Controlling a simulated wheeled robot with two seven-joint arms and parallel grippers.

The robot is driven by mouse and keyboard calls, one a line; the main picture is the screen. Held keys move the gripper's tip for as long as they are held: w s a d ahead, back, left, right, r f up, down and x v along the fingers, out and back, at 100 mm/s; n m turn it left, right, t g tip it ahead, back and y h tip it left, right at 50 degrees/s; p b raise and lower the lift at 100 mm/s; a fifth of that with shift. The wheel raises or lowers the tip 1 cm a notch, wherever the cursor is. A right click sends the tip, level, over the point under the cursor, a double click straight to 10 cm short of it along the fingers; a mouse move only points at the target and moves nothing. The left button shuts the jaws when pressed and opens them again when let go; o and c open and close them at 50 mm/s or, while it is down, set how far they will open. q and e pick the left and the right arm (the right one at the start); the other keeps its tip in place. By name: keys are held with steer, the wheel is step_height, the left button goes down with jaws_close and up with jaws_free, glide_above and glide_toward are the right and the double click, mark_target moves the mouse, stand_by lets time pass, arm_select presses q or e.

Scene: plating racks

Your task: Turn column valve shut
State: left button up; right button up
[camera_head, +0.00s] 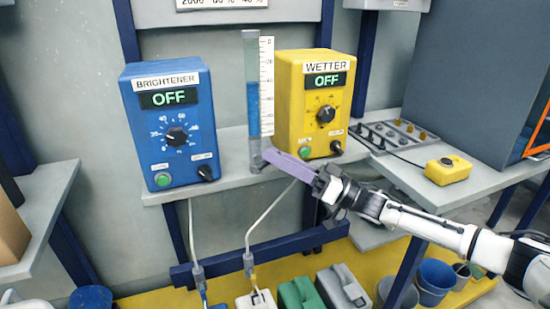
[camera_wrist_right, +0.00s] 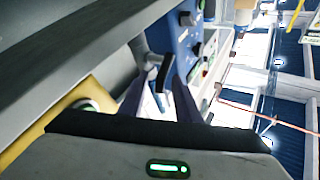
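The clear column (camera_head: 252,100) stands upright between the blue and yellow boxes, with blue liquid filling roughly its lower half. A white scale runs along its right side. My right gripper (camera_head: 272,154) comes in from the right, its purple fingers at the column's foot. The valve there is mostly hidden, and I cannot tell whether the fingers touch it. In the right wrist view, the two fingers (camera_wrist_right: 158,95) are spread with a gap between them. A dark handle-like piece (camera_wrist_right: 163,72) shows near the gap. My left gripper is not in view.
The blue BRIGHTENER box (camera_head: 172,125) and yellow WETTER box (camera_head: 314,100) flank the column; both read OFF. A yellow button box (camera_head: 448,170) sits on the right bench. Several bottles and buckets stand below the shelf (camera_head: 228,150).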

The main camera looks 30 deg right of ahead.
steer(key=shift+w+a+r, duration=0.2)
steer(key=shift+w+a, duration=0.1)
steer(key=shift+w, duration=0.1)
steer(key=c, duration=0.7)
jaws_close()
